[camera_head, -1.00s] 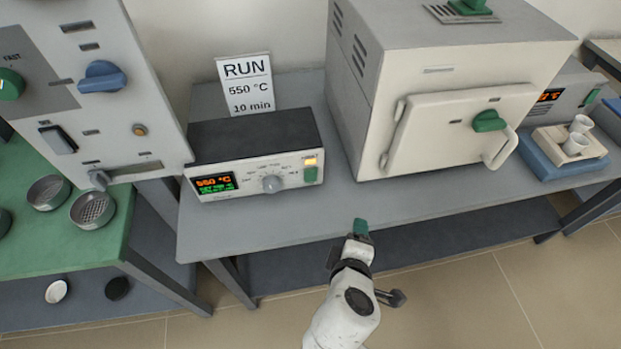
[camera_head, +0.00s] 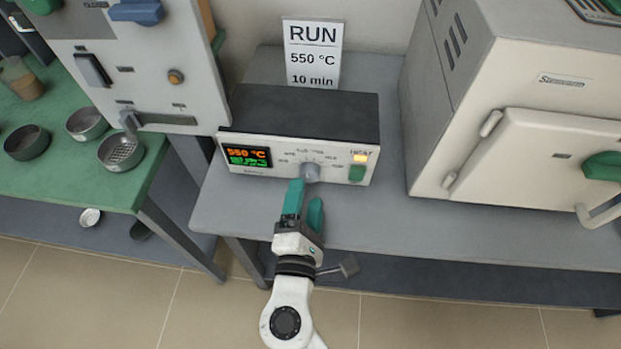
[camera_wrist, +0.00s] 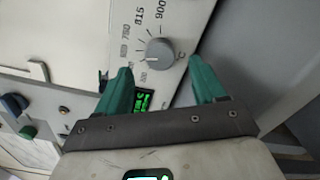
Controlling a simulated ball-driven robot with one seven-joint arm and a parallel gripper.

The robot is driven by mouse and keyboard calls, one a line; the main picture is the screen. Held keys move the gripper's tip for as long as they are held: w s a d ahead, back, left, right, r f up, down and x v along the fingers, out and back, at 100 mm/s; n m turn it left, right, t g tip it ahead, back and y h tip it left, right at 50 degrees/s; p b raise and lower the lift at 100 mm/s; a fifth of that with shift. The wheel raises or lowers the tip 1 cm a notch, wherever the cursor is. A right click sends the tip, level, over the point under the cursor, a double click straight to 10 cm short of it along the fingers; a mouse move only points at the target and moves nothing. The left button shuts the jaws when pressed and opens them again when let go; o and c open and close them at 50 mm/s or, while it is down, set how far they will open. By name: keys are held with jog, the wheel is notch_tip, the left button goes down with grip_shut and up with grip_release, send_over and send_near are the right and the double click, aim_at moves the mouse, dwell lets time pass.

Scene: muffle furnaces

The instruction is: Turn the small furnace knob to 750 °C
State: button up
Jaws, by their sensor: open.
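The small furnace controller (camera_head: 298,135) is a white-fronted box with a dark top on the grey bench. Its grey round knob (camera_head: 310,173) is in the middle of the front panel, and the display (camera_head: 247,156) reads 550 °C in orange. My gripper (camera_head: 304,195) has green fingers and is open just in front of the panel, near the knob. In the wrist view the knob (camera_wrist: 159,53) lies ahead of the gap between the open fingertips (camera_wrist: 163,78), apparently not gripped. Numbers such as 815 and 900 ring it.
A card (camera_head: 312,55) reading RUN, 550 °C, 10 min stands behind the controller. A large furnace (camera_head: 520,110) stands to the right. A tall panel unit (camera_head: 135,70) is on the left, beside a green table (camera_head: 75,180) with metal sieves. The bench front is clear.

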aim_at(309, 179)
jog(key=shift+w+d, duration=0.1)
jog(key=shift+w, duration=2.15)
jog(key=shift+f, duration=0.1)
jog(key=c, duration=1.1)
